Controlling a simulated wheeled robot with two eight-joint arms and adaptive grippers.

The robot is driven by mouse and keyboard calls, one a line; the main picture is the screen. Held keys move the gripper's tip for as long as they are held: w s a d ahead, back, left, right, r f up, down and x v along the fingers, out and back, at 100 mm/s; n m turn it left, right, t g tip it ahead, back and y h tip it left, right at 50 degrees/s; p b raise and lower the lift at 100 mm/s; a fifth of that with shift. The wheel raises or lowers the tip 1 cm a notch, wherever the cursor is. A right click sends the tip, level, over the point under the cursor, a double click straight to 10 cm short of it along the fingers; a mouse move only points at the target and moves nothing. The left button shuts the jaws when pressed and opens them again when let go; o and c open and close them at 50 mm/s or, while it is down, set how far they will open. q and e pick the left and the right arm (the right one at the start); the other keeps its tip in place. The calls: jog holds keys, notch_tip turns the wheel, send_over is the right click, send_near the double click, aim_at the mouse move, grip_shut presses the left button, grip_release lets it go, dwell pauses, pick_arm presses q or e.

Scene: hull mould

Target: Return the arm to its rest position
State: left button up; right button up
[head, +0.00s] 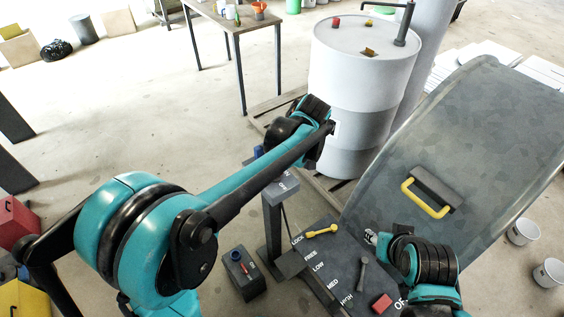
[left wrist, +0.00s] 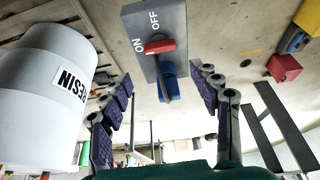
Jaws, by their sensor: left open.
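My left arm (head: 245,185) reaches from the left across the head view. Its wrist (head: 312,112) is in front of the white drum, and its fingers are mostly hidden there. In the left wrist view my left gripper (left wrist: 165,88) is open, with a purple-padded finger on each side and nothing held.
The white drum (head: 362,85) stands behind the left wrist. A large grey curved mould (head: 470,140) with a yellow handle (head: 425,198) fills the right. The lever panel (head: 325,285) has a yellow lever (head: 321,231). A table (head: 240,20) stands behind; open floor lies left of centre.

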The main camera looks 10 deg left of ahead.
pick_arm(q)
jog(key=shift+r, duration=0.1)
dwell(0.4)
jog(key=s+a+m+t+h, duration=0.1)
jog(key=s+a+m, duration=0.3)
jog(key=s, duration=0.7)
jog(key=s+a+m+t+h, duration=0.2)
jog(key=s+a+m, duration=0.3)
jog(key=s, duration=0.5)
jog(key=shift+s+r+t, duration=0.2)
jog(key=shift+s+t, duration=0.15)
jog(key=shift+t, duration=0.25)
